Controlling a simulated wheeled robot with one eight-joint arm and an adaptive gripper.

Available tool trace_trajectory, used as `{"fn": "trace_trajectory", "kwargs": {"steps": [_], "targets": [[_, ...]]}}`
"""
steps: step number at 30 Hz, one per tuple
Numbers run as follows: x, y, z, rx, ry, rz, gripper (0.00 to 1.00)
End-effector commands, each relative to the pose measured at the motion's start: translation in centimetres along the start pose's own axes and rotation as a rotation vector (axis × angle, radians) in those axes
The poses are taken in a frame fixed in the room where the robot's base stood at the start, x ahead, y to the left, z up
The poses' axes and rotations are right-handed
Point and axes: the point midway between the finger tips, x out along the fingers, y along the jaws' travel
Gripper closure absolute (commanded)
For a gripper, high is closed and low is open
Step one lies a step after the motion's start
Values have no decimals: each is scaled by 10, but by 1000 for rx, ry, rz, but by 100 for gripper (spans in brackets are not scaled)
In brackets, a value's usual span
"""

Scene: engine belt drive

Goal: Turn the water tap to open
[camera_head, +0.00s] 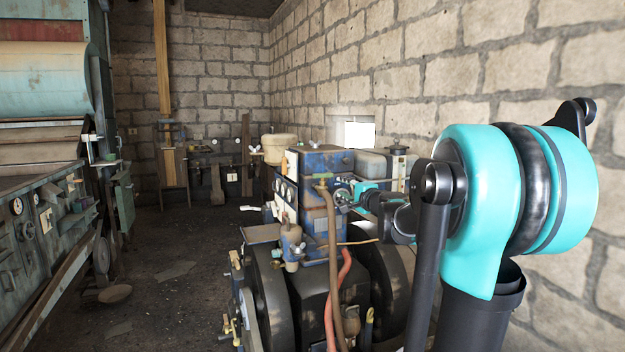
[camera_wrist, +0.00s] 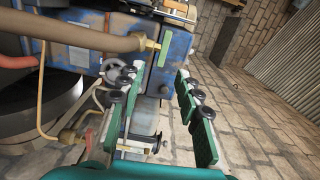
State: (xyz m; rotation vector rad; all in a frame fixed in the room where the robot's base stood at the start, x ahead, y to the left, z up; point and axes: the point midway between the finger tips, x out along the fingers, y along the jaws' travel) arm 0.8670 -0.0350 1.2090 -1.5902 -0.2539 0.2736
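The brass water tap (camera_head: 321,184) is on the blue engine block (camera_head: 318,160), at the top of a brown hose (camera_head: 332,230). In the wrist view the tap (camera_wrist: 153,44) is at the hose's end, with a light green lever-like piece (camera_wrist: 168,48) beside it. My gripper (camera_head: 345,196) is just right of the tap in the head view. In the wrist view my gripper (camera_wrist: 161,75) has its two green fingers wide apart, with nothing between the tips. The tap is beyond the fingertips, and I see no contact.
A thin copper pipe (camera_wrist: 44,100), a brass fitting (camera_wrist: 70,136) and a small round wheel (camera_wrist: 120,73) are left of the fingers in the wrist view. A large dark flywheel (camera_head: 270,290) is below the block. A stone wall (camera_head: 460,75) runs along the right.

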Motion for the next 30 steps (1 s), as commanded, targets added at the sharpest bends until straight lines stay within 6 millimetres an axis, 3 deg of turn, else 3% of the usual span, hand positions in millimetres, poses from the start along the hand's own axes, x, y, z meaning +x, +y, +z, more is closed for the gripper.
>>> {"fn": "trace_trajectory", "kwargs": {"steps": [8, 30], "targets": [[19, -8, -10, 35, 21, -19, 66], [154, -10, -12, 33, 20, -18, 66]]}}
